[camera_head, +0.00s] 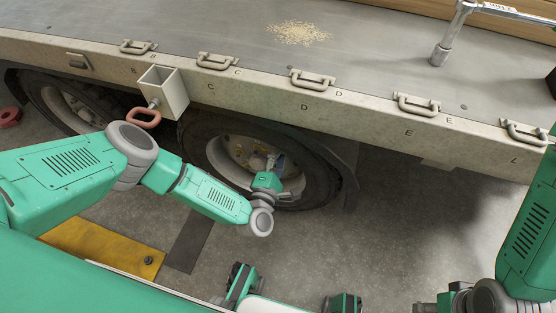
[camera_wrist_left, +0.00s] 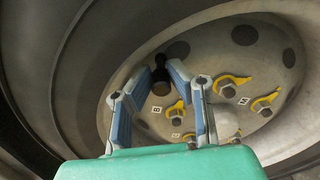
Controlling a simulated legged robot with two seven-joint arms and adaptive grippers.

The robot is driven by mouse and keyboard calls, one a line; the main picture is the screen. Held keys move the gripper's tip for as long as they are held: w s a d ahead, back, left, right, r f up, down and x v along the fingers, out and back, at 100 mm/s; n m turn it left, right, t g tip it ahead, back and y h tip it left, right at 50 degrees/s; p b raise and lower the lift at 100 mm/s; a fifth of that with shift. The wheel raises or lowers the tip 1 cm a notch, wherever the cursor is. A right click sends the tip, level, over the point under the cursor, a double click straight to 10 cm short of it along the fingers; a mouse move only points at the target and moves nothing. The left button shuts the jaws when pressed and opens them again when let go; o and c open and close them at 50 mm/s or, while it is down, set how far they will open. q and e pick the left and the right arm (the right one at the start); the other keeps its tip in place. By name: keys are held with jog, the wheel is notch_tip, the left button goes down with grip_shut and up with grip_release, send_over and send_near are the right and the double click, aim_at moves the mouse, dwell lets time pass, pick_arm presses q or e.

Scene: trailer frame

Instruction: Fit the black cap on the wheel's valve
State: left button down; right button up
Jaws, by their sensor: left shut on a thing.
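The wheel (camera_head: 215,148) stands under the trailer bed, and its rim (camera_wrist_left: 225,65) fills much of the left wrist view. My left gripper (camera_head: 272,161) reaches into the rim. In the wrist view its blue-padded fingers (camera_wrist_left: 161,80) close in on a small dark piece, which looks like the black cap (camera_wrist_left: 161,73). The cap sits between the fingertips, in front of the rim face. I cannot make out the valve or tell whether the cap touches it. My right arm shows at the right edge of the head view, but its fingertips do not show.
Wheel nuts with yellow pointers (camera_wrist_left: 232,81) and dark rim holes surround the fingers. The tyre wall (camera_wrist_left: 80,70) curves close on the left. The trailer's side rail (camera_head: 370,108) with handles runs above the wheel.

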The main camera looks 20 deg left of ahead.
pick_arm(q)
jog(key=c, duration=0.9)
grip_release()
jog(key=shift+w, duration=0.1)
jog(key=shift+r, duration=0.1)
jog(key=shift+s+a+p, duration=0.1)
jog(key=shift+s+p, duration=1.05)
jog(key=shift+s, duration=2.95)
